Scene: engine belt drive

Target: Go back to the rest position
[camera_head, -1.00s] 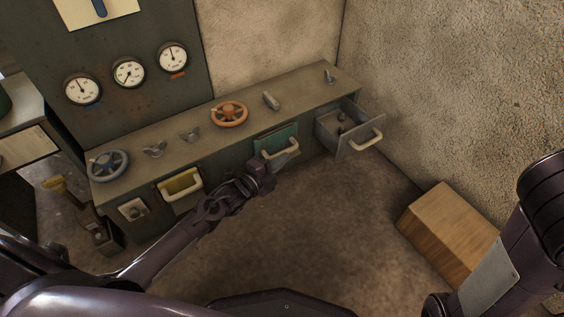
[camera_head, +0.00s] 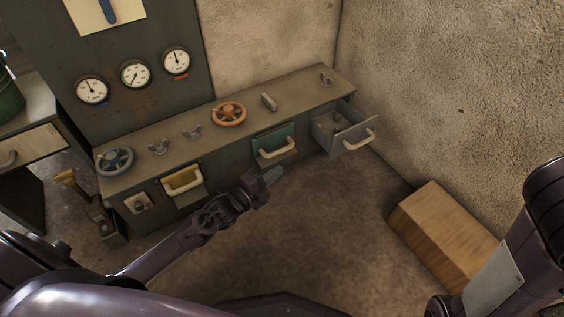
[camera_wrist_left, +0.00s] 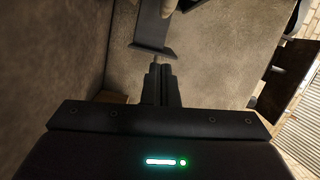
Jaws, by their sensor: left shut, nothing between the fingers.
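My left gripper (camera_head: 272,175) is in the middle of the head view, in front of the long grey console (camera_head: 215,140) and over the bare floor. Its fingers are shut and empty, apart from the drawer handles. In the left wrist view the shut fingers (camera_wrist_left: 159,84) point out over the floor. The grey drawer (camera_head: 345,128) at the console's right end is pulled out, with small dark items inside. The teal drawer (camera_head: 274,142) and the yellow drawer (camera_head: 183,181) stand slightly open. My right arm shows at the right edge; its gripper is not in view.
An orange handwheel (camera_head: 229,114) and a blue handwheel (camera_head: 115,161) sit on the console. Three gauges (camera_head: 135,75) are on the panel behind. A wooden box (camera_head: 445,232) stands on the floor at right. The floor between is clear.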

